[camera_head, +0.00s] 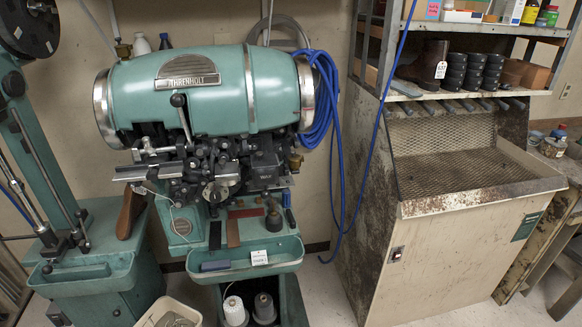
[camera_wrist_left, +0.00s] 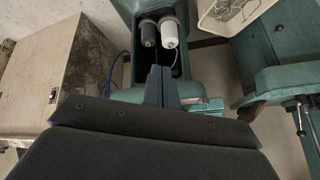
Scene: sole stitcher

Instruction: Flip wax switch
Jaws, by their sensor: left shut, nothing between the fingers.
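The green stitching machine (camera_head: 205,90) stands at the centre left of the head view, with dark mechanisms under its drum. I cannot tell which of these is the wax switch. My left gripper (camera_wrist_left: 162,72) is shut and empty, in front of the machine's base in the left wrist view. Neither gripper shows in the head view.
The rusty cabinet (camera_head: 376,220) with a mesh top stands right of the machine. Two thread spools (camera_head: 264,308) sit in the machine's base, below a green tray (camera_head: 282,252). A blue hose (camera_head: 335,170) hangs between machine and cabinet. Some floor (camera_head: 325,290) is clear between them.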

